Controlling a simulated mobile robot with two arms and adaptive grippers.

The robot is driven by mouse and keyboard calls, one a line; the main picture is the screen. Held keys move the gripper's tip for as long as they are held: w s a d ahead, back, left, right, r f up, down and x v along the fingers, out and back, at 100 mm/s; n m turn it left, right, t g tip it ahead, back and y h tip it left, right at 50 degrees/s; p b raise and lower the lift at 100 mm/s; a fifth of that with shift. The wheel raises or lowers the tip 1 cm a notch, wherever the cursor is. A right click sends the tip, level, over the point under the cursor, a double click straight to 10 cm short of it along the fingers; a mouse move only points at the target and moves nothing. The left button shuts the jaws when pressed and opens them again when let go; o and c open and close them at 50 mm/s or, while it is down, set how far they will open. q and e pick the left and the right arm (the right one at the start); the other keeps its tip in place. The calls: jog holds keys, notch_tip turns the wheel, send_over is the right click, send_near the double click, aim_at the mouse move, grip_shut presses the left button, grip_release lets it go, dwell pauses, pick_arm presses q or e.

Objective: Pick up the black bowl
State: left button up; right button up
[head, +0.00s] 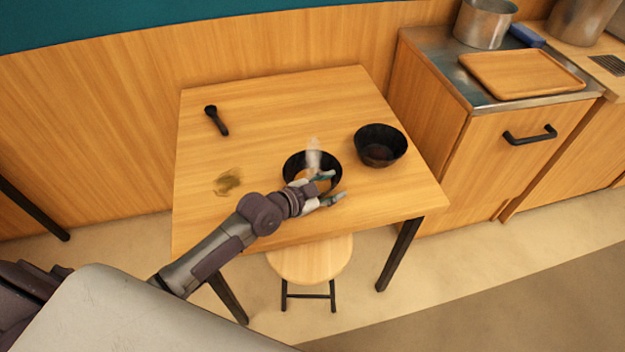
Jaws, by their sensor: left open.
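Two black bowls are on the wooden table. One black bowl (379,146) stands upright at the right, with something brownish inside. The other black bowl (290,166) is near the table's middle, partly hidden by my left gripper. A pale, blurred upright object (313,154) shows at this bowl; I cannot tell what it is. My left gripper (334,187) is open over the near right side of the middle bowl, its fingers pointing right. I cannot tell whether it touches the rim. My right gripper is not in view.
The wooden table (270,105) has a black-handled tool (216,120) at its back left and a dark patch (228,181) at its left. A stool (310,262) stands at the front. A counter with a wooden tray (520,74) and metal pot (484,24) is at the right.

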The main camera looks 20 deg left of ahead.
pick_arm(q)
grip_shut()
jog(key=shift+r, duration=0.1)
dwell(0.3)
